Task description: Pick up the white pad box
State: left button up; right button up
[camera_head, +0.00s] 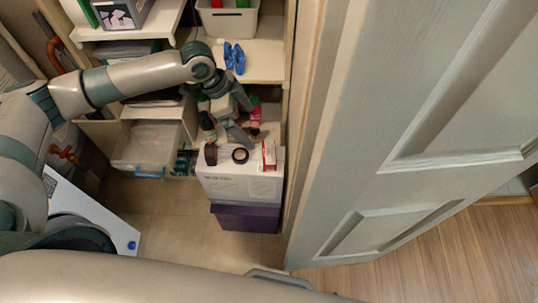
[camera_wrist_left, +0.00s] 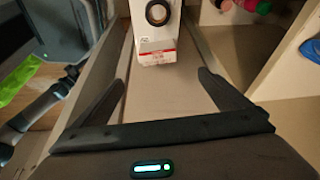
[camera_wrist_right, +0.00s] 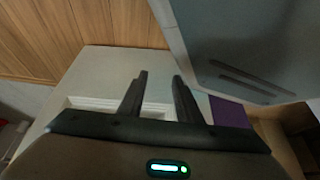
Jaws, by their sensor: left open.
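A white box (camera_head: 240,188) with small dark print stands on a purple box (camera_head: 245,217) by the door frame. A dark ring-shaped roll (camera_head: 240,155) and a small red-and-white box (camera_head: 269,155) are on its top. My left gripper (camera_head: 225,132) is open above and behind the white box, with its fingers pointing down. In the left wrist view the dark roll (camera_wrist_left: 157,12) and a white surface with a red label (camera_wrist_left: 158,55) lie ahead of the open fingers, with nothing between them. My right gripper (camera_wrist_right: 160,76) is open and empty.
A large panelled door (camera_head: 430,110) stands close at the right. Shelves (camera_head: 255,60) behind hold blue clips (camera_head: 234,58), a white bin (camera_head: 228,20) and other goods. A clear drawer (camera_head: 147,150) sits left of the white box.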

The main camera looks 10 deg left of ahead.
pick_arm(q)
jog(key=shift+f, duration=0.1)
pick_arm(e)
jog(key=shift+s, duration=0.1)
pick_arm(q)
jog(key=p, duration=0.2)
send_over(268, 152)
jog(key=a, duration=0.2)
notch_tip(268, 152, down, 10)
jog(key=shift+d+f, duration=0.1)
jog(key=shift+d, duration=0.05)
jog(key=shift+d+f, duration=0.15)
jog(key=shift+f, duration=0.3)
pick_arm(e)
jog(key=s+d+f+g, duration=0.1)
jog(key=s+d+g, duration=0.1)
jog(key=s, duration=0.4)
jog(key=shift+s+d+f+h, duration=0.2)
jog(key=shift+s+d+h, duration=0.2)
jog(key=shift+d, duration=0.2)
pick_arm(q)
jog(key=shift+f, duration=0.1)
pick_arm(e)
jog(key=shift+r, duration=0.1)
